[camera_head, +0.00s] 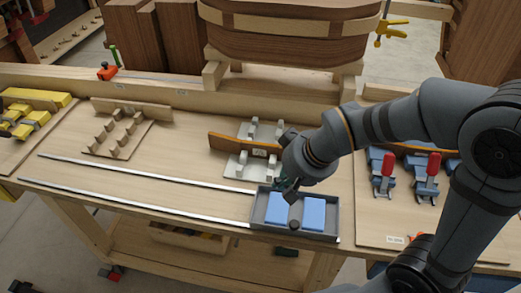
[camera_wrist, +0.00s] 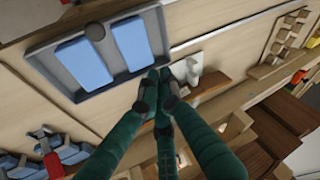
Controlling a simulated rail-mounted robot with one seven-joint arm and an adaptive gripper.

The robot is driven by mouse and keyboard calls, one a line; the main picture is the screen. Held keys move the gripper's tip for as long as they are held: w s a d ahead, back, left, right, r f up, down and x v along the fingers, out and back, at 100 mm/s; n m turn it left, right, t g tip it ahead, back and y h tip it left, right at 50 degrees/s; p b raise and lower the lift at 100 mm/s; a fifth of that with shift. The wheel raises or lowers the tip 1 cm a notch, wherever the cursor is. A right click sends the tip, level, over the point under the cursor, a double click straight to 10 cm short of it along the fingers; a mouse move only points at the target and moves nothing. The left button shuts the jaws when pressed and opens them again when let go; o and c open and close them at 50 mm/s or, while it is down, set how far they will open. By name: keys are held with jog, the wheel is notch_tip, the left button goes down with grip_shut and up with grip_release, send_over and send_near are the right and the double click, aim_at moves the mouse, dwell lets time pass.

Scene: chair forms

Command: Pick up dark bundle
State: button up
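A long, thin brown wooden strip (camera_head: 228,143) stands across a pale fixture with upright pegs (camera_head: 243,165). I take it for the dark bundle, though I cannot tell whether it is several layers. It also shows in the wrist view (camera_wrist: 212,84), just right of my fingers. My gripper (camera_head: 284,186) hangs over the back edge of the grey tray, in front of the fixture. In the wrist view its green fingers (camera_wrist: 158,78) come together at the tips, with nothing seen between them.
The grey tray (camera_head: 258,207) holds two blue blocks (camera_head: 277,209). Blue clamps with red handles (camera_head: 388,165) stand to the right. A pegged wooden rack (camera_head: 118,140) and yellow clamps (camera_head: 22,122) stand left. Two metal rails (camera_head: 140,203) run along the bench; bare wood lies between them.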

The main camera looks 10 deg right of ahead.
jog(key=o, duration=0.6)
